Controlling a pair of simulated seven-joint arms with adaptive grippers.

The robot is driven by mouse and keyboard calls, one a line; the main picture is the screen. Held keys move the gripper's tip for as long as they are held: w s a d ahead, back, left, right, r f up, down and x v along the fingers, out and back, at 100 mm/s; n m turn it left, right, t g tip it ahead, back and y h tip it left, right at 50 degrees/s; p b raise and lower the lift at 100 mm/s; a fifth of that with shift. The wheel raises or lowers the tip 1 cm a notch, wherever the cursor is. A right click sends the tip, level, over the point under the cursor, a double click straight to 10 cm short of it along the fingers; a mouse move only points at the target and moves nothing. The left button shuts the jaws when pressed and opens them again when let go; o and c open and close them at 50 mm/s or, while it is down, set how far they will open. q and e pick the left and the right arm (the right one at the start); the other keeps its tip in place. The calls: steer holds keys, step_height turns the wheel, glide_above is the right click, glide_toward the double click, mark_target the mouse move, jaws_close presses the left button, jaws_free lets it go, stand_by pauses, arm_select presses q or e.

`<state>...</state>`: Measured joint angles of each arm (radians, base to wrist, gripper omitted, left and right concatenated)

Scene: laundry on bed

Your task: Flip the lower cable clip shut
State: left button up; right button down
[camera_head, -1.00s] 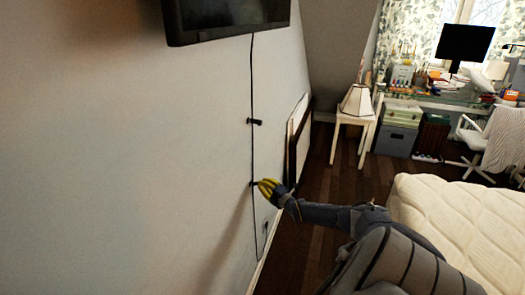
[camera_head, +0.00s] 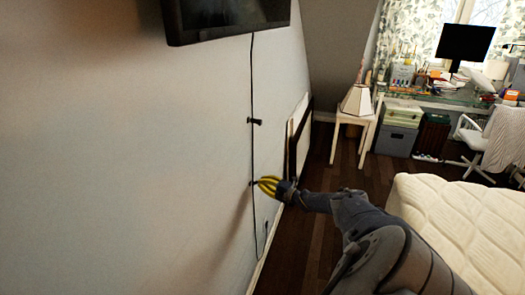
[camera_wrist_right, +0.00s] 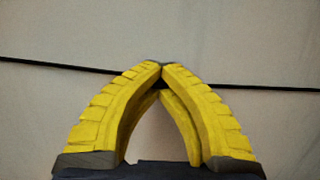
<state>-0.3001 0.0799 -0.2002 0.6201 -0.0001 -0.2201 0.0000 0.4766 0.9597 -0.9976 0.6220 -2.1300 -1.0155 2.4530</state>
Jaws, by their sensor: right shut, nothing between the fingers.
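A black cable (camera_head: 253,90) hangs down the wall from the television. The upper clip (camera_head: 255,121) is a small dark piece that sticks out from the cable. The lower clip (camera_head: 252,184) shows as a small dark spot at the cable, just left of my right gripper's yellow fingertips (camera_head: 262,184). In the right wrist view the fingertips (camera_wrist_right: 162,66) meet in front of the cable (camera_wrist_right: 60,67), with nothing seen between them. The lower clip is mostly hidden behind the fingers there, so I cannot tell its state. My left gripper is not in view.
A television (camera_head: 225,18) is mounted above. A framed panel (camera_head: 298,140) leans on the wall beyond my gripper. The wall left of the cable is clear.

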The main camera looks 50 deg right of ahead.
steer(key=shift+a, duration=0.15)
steer(key=c, duration=1.3)
jaws_free()
steer(key=s, duration=0.8)
steer(key=s+d, duration=0.1)
steer(key=s, duration=0.2)
steer(key=shift+s, duration=0.4)
